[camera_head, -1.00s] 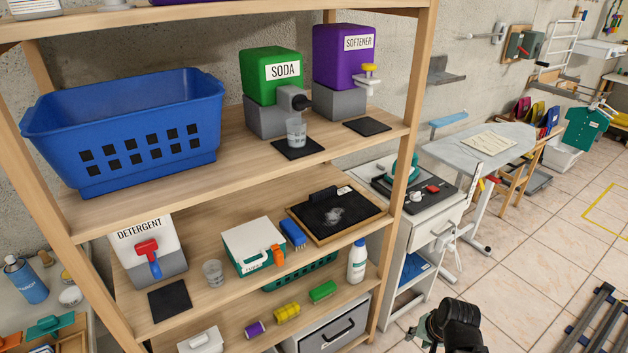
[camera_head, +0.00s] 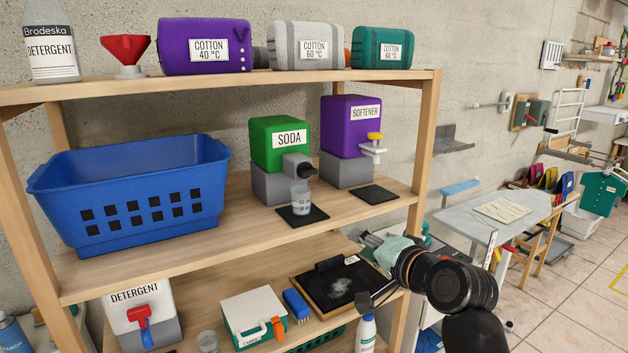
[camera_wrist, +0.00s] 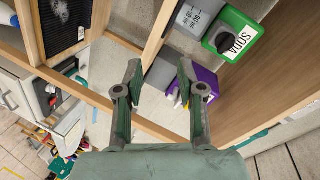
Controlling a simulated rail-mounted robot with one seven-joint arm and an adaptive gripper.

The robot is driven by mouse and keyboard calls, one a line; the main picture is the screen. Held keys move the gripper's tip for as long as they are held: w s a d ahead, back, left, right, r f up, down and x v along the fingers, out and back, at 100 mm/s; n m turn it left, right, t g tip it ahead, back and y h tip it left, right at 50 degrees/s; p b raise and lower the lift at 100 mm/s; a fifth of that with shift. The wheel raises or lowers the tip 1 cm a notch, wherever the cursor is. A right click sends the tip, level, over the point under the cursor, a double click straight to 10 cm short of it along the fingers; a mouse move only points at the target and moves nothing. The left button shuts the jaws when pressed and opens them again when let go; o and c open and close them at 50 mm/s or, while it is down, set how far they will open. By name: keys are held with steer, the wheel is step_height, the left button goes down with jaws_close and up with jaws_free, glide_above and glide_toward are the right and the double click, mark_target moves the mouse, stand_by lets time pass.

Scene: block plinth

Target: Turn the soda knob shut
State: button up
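The green soda dispenser (camera_head: 280,143) stands on a grey base on the upper middle shelf. Its black knob (camera_head: 307,169) sits at the end of a grey spout; the knob also shows in the wrist view (camera_wrist: 226,44), at upper right. A clear measuring cup (camera_head: 300,202) stands below the spout on a black mat (camera_head: 303,217); its contents are unclear. My gripper (camera_head: 358,270) is below and to the right of the soda, near the shelf's front. In the wrist view my gripper (camera_wrist: 158,68) is open and empty, its fingers well apart, away from the knob.
The purple softener dispenser (camera_head: 350,130), with its yellow knob (camera_head: 375,136), stands right of the soda. A blue basket (camera_head: 130,190) fills the left of that shelf. The right shelf post (camera_head: 424,150) and the shelf board's front edge (camera_head: 240,245) are near my gripper.

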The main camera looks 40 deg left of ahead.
step_height(320, 180, up, 8)
steer(key=s+m+y, duration=0.2)
steer(key=m+y, duration=0.1)
steer(key=m+p, duration=0.2)
steer(key=p, duration=0.2)
glide_toward(310, 174)
steer(key=x, duration=0.8)
steer(key=shift+w+a, duration=0.15)
steer(key=shift+a, duration=0.25)
jaws_close()
